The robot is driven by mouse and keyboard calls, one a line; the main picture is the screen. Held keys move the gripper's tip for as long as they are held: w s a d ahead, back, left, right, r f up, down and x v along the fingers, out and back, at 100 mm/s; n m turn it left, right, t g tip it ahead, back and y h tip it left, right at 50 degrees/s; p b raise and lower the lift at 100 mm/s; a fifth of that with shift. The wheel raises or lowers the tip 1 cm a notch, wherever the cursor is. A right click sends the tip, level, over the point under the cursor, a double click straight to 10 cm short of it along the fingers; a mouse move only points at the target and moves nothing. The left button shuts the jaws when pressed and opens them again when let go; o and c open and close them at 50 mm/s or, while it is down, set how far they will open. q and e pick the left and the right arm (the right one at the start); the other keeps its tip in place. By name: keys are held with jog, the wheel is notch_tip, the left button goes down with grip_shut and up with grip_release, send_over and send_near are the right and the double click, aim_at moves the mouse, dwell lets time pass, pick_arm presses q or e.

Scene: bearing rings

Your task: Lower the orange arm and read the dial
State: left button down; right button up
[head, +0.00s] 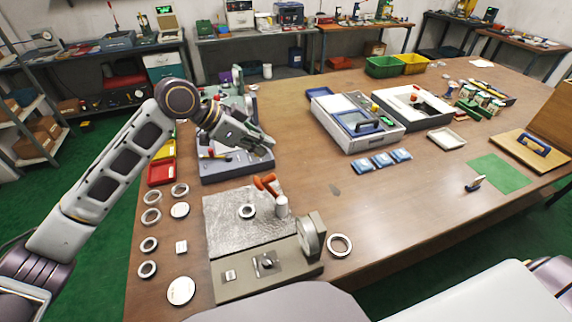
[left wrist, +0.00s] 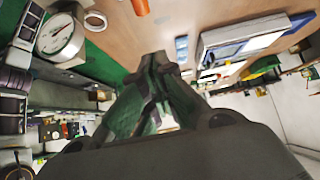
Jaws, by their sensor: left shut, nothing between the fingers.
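The orange arm (head: 267,184) joins a white post (head: 281,208) on the grey measuring fixture and is tilted up, its free end apart from the plate. Part of an orange piece shows at the top of the left wrist view (left wrist: 140,6). A bearing ring (head: 247,211) lies on the silver plate (head: 222,236) near the post. The dial (head: 308,238) stands edge-on at the fixture's right; its face and needle show in the left wrist view (left wrist: 60,37), numbers too small to read. My left gripper (head: 265,146) is shut and empty, above and behind the orange arm.
Several loose rings lie left of the fixture, and one ring (head: 340,245) lies right of it. A grey device (head: 235,168) stands behind, below my left gripper. White-and-blue boxes (head: 358,122) stand farther back. Table right of the fixture is mostly clear.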

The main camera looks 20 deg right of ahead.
pick_arm(q)
jog(key=d+r+x, duration=0.1)
jog(key=x, duration=0.9)
jog(key=shift+s+a+f+p, duration=0.2)
jog(key=shift+a+f, duration=0.15)
jog(key=shift+a, duration=0.35)
jog(key=shift+s+a+f+p, duration=0.2)
jog(key=shift+a+f, duration=0.2)
jog(key=shift+a, duration=0.3)
jog(key=shift+s+a+f+p, duration=0.1)
jog(key=shift+a+f+p, duration=0.2)
jog(key=shift+a, duration=0.35)
pick_arm(e)
jog(key=shift+a+r, duration=0.6)
jog(key=shift+a, duration=0.1)
